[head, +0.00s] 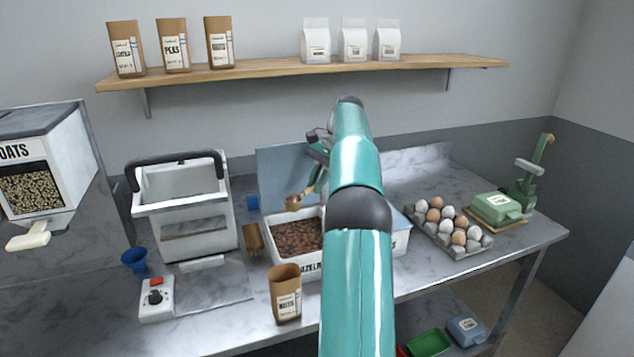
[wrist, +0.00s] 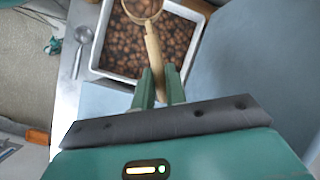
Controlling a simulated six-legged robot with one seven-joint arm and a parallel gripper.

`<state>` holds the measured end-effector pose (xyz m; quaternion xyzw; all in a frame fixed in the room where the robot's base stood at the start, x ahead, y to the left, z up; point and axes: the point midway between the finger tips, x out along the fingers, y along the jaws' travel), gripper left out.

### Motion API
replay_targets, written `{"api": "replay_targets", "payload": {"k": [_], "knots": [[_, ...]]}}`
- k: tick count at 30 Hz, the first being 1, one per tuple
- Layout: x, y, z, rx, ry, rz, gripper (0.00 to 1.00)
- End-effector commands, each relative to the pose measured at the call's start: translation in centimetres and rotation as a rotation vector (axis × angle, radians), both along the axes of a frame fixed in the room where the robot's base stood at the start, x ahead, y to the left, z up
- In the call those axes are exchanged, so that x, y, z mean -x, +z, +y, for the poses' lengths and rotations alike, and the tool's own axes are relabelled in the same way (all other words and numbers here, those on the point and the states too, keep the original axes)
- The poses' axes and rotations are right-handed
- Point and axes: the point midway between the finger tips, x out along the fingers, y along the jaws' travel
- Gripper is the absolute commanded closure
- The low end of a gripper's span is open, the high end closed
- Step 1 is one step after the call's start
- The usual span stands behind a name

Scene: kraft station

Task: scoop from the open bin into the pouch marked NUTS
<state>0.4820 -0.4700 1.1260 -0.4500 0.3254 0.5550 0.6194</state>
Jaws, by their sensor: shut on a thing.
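My gripper (wrist: 160,84) is shut on the handle of a wooden scoop (wrist: 153,46). The scoop's bowl (head: 293,202) is held above the bin's back left part; the wrist view shows brown in the bowl, but I cannot tell whether it is a load. An open brown pouch (head: 286,298) stands upright in front of the bin; its label is too small to read.
A brown brush-like block (head: 253,240) and a white machine with a black handle (head: 180,210) are left of the bin. A control box (head: 156,299) sits front left. An egg tray (head: 447,229) is at right. A blue-grey panel (head: 275,170) rises behind the bin.

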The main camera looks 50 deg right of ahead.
Motion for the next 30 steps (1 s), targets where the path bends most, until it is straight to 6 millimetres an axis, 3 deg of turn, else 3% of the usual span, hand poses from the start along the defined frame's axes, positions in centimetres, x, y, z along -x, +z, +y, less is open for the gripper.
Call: {"api": "replay_targets", "payload": {"k": [30], "knots": [[4.1, -0.2, 7.3, 0.0, -0.003, 0.001, 1.0]]}}
